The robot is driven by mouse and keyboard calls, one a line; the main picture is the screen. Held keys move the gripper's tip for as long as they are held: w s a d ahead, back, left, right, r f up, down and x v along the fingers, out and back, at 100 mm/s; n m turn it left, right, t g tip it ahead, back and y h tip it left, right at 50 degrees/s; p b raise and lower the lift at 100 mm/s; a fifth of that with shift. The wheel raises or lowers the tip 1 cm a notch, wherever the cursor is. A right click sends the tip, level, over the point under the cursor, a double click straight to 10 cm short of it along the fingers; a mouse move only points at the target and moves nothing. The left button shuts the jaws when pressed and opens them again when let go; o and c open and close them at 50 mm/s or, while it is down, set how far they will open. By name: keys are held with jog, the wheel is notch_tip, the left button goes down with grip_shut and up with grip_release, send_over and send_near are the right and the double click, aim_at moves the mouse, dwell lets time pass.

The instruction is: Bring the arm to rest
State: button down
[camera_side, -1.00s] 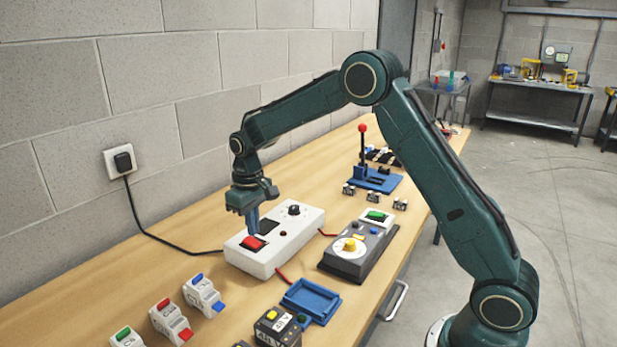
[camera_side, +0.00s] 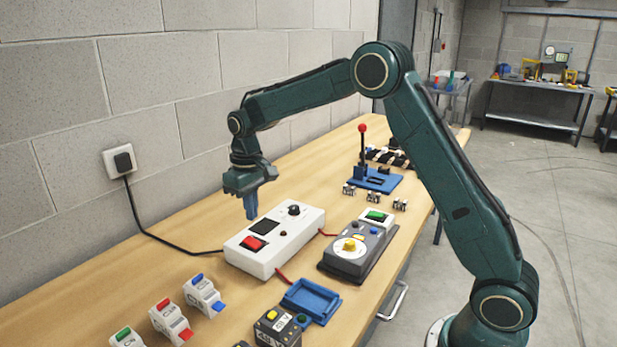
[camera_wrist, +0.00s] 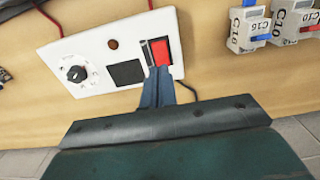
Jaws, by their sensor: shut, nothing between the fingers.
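My gripper (camera_side: 251,209) is shut and empty, its blue fingers pointing down above the table on the wall side of the white box. It is raised clear of the box's red switch. In the wrist view my gripper (camera_wrist: 158,72) shows its fingers together, overlapping the near edge of the white box in the picture. The white box (camera_side: 290,240) has a red rocker switch (camera_side: 253,243), a black panel and a dark knob (camera_side: 294,209). The red switch also shows in the wrist view (camera_wrist: 162,52), partly covered by the fingertips.
The block wall (camera_side: 90,80) stands behind the table. A grey unit with a yellow knob (camera_side: 350,245), a blue tray (camera_side: 311,298), a blue base with a red-topped lever (camera_side: 363,150), and several breakers (camera_side: 204,293) stand around the box. A black cable runs to the wall plug (camera_side: 123,160).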

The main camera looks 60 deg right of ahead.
jog(key=s+a+r+t, duration=0.2)
jog(key=s+r+t, duration=0.1)
jog(key=s+r, duration=1.15)
jog(key=s+f+t, duration=0.2)
jog(key=s, duration=1.7)
jog(key=shift+s+a+f+t, duration=0.15)
jog(key=shift+a+f+t, duration=0.15)
jog(key=shift+a, duration=0.1)
